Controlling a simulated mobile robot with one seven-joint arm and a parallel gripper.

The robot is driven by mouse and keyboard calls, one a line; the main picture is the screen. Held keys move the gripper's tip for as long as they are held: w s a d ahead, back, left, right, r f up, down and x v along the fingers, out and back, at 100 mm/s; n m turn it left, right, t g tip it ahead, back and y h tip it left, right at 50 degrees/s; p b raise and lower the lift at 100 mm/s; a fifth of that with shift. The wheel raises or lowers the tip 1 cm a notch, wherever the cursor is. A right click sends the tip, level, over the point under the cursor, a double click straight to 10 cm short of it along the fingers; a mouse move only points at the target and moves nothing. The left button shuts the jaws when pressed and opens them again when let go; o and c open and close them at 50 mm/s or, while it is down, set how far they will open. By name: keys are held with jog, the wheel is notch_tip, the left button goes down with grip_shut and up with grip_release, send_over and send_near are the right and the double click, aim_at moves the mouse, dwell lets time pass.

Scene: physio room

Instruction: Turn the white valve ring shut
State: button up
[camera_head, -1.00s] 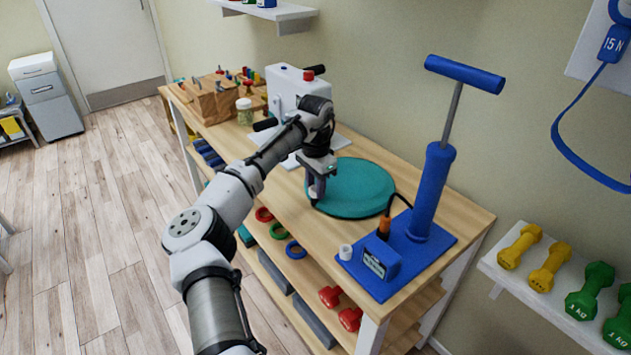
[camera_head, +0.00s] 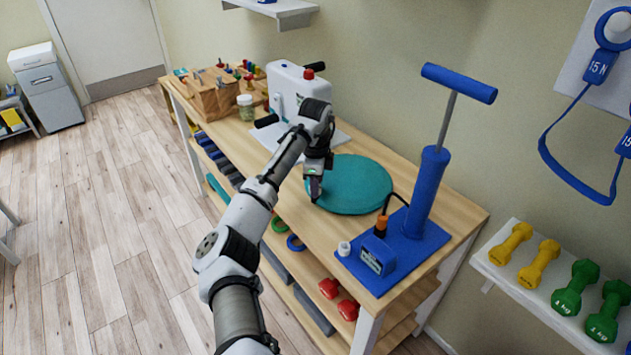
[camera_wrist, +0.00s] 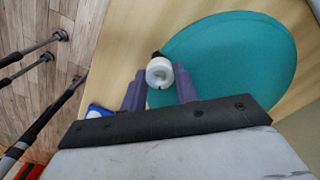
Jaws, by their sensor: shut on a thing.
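The white valve ring (camera_wrist: 160,73) shows in the wrist view at the near edge of the teal round cushion (camera_wrist: 235,65). A small dark part shows just behind the ring. The two purple fingers of my gripper (camera_wrist: 159,82) stand on either side of the ring and are shut on it. In the head view my gripper (camera_head: 315,194) points down at the left edge of the teal cushion (camera_head: 352,183), which lies flat on the wooden bench. The ring is hidden there by the fingers.
A white machine (camera_head: 290,88) and a wooden peg block (camera_head: 213,95) stand further back. Dumbbells (camera_head: 568,287) lie on a wall shelf at right.

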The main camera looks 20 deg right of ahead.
jog(key=shift+m, duration=0.3)
jog(key=o, duration=1)
